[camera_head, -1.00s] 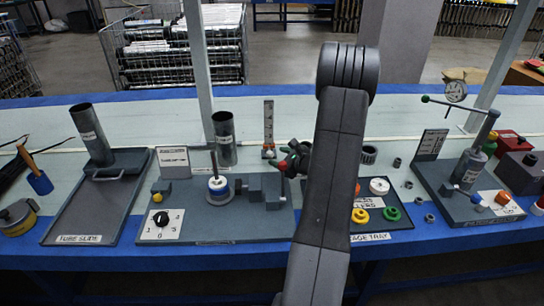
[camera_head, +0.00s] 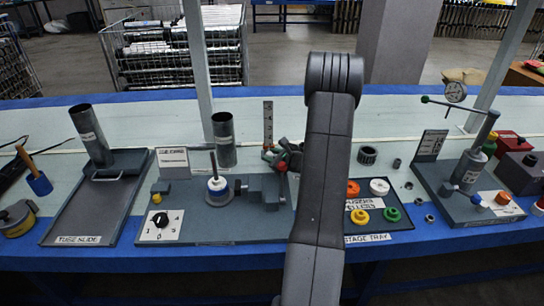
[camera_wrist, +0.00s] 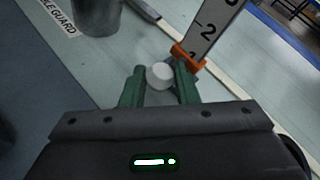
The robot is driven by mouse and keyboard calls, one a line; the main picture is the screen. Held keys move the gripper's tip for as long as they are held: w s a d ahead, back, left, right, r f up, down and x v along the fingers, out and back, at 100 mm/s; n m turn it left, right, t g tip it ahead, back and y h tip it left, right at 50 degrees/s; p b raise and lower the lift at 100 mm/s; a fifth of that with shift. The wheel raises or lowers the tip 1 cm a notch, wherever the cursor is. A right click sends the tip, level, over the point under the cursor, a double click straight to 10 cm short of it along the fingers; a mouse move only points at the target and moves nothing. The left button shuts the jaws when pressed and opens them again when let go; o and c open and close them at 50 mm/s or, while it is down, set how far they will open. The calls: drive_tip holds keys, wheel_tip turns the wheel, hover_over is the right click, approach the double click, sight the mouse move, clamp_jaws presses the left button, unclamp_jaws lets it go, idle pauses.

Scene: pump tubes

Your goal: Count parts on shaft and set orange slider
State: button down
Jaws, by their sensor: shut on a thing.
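The orange slider (camera_wrist: 187,57) sits low on an upright grey scale (camera_wrist: 208,35), by its mark 1. A round pale knob (camera_wrist: 159,75) shows beside it, between the green fingers of my gripper (camera_wrist: 160,84). My gripper is shut on this knob, which seems to belong to the slider. In the head view the scale (camera_head: 268,122) stands behind the bench fixture, with my gripper (camera_head: 274,155) at its foot. The upright shaft (camera_head: 213,163) on the fixture carries a white part (camera_head: 217,182) and a blue part (camera_head: 218,191) near its base; smaller divisions cannot be told.
A grey tube (camera_head: 224,140) stands left of the scale. A dial plate (camera_head: 161,226) is at the fixture's front left. The stage tray (camera_head: 379,238) with orange, white, yellow and green rings lies right, partly behind my arm. A gauge stand (camera_head: 468,172) is farther right.

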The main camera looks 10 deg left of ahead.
wheel_tip(320, 180, up, 4)
drive_tip(key=shift+s+r+p, duration=0.1)
drive_tip(key=shift+p, duration=0.7)
drive_tip(key=c, duration=1.1)
unclamp_jaws()
drive_tip(key=shift+c, duration=0.2)
drive_tip(key=v, duration=1.3)
drive_tip(key=shift+s+d+p, duration=0.25)
drive_tip(key=shift+d+p, duration=0.05)
